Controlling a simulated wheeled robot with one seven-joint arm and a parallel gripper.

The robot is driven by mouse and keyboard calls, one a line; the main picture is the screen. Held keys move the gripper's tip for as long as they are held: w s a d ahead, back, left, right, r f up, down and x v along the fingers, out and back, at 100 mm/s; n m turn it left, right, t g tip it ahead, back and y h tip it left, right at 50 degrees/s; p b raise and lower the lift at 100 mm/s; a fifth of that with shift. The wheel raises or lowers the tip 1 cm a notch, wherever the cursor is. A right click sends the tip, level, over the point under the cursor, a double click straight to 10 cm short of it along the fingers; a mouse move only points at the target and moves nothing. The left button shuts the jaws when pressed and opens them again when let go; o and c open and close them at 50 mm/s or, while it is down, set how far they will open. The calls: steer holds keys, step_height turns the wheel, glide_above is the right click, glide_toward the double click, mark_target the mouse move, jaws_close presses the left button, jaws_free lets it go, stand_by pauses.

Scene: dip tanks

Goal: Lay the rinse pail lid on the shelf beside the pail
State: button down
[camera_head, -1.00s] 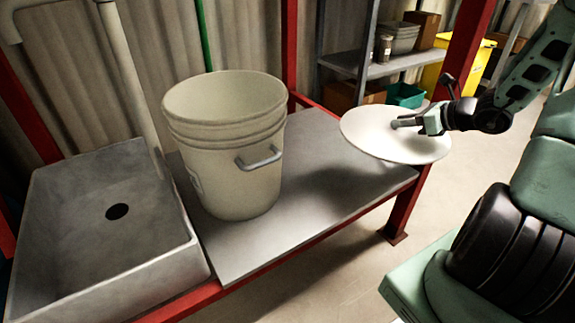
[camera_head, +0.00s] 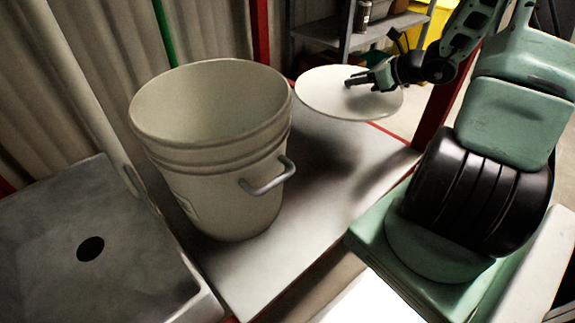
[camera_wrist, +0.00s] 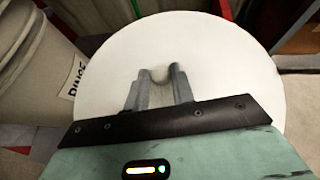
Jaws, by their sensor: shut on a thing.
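The rinse pail (camera_head: 215,150) is a cream bucket standing open and upright on the grey shelf (camera_head: 330,190); its "RINSE" label shows in the wrist view (camera_wrist: 76,80). The lid (camera_head: 325,92) is a flat white disc, held roughly level in the air above the shelf's back right part, close to the right of the pail's rim. My gripper (camera_head: 362,82) is shut on the lid's knob at its middle; in the wrist view the two fingers (camera_wrist: 159,82) close around the knob, which is mostly hidden. A dark shadow lies on the shelf below the lid.
A grey sink (camera_head: 90,235) with a round drain hole is left of the pail. A red post (camera_head: 437,105) stands at the shelf's right end. Bare shelf surface lies right of the pail. A metal rack (camera_head: 350,40) stands behind.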

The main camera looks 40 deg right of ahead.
steer(key=b, duration=1)
glide_above(345, 149)
step_height(345, 149, down, 10)
step_height(345, 149, down, 10)
steer(key=b, duration=0.5)
steer(key=shift+b, duration=0.35)
steer(key=shift+f, duration=0.15)
steer(key=c, duration=1.2)
jaws_free()
